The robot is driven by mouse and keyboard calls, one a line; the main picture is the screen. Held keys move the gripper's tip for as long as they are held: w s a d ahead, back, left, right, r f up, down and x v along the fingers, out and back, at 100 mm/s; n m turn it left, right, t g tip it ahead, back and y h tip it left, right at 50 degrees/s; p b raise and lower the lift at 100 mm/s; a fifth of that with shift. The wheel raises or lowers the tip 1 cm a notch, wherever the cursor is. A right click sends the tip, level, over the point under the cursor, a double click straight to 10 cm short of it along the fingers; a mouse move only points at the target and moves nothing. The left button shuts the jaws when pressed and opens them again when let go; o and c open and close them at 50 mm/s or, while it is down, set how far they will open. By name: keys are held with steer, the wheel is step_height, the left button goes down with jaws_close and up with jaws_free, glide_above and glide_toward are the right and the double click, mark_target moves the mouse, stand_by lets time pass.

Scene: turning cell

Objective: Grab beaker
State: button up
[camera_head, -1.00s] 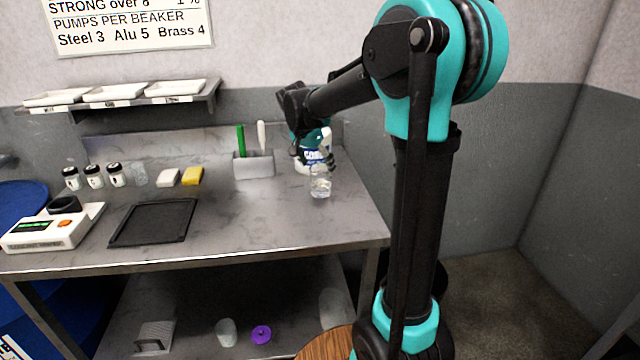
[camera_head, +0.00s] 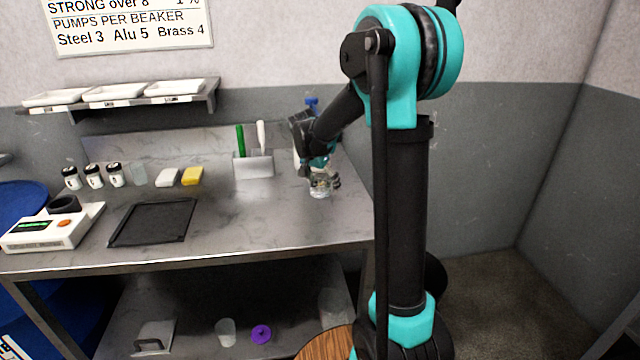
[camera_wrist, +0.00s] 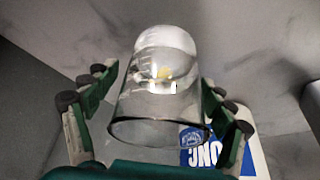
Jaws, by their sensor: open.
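A clear glass beaker (camera_head: 320,186) stands on the right part of the steel bench. In the wrist view the beaker (camera_wrist: 160,95) lies between my fingers, its rim towards the camera. My gripper (camera_wrist: 155,105) is open, with a finger on each side of the glass; a gap shows on the left, and on the right I cannot tell whether it touches. In the head view my gripper (camera_head: 322,180) is at the beaker and partly hides it.
A bottle with a blue top (camera_head: 312,103) stands just behind my gripper; its label (camera_wrist: 205,148) shows beside the beaker. A grey holder (camera_head: 254,165) with green and white tools is to the left. A black tray (camera_head: 153,222) lies further left, with clear bench between.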

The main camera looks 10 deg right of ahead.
steer(key=c, duration=1.6)
steer(key=shift+r, duration=0.1)
steer(key=shift+r, duration=1.65)
steer(key=s+a, duration=1.2)
steer(key=shift+s+a, duration=0.3)
steer(key=shift+a, duration=0.05)
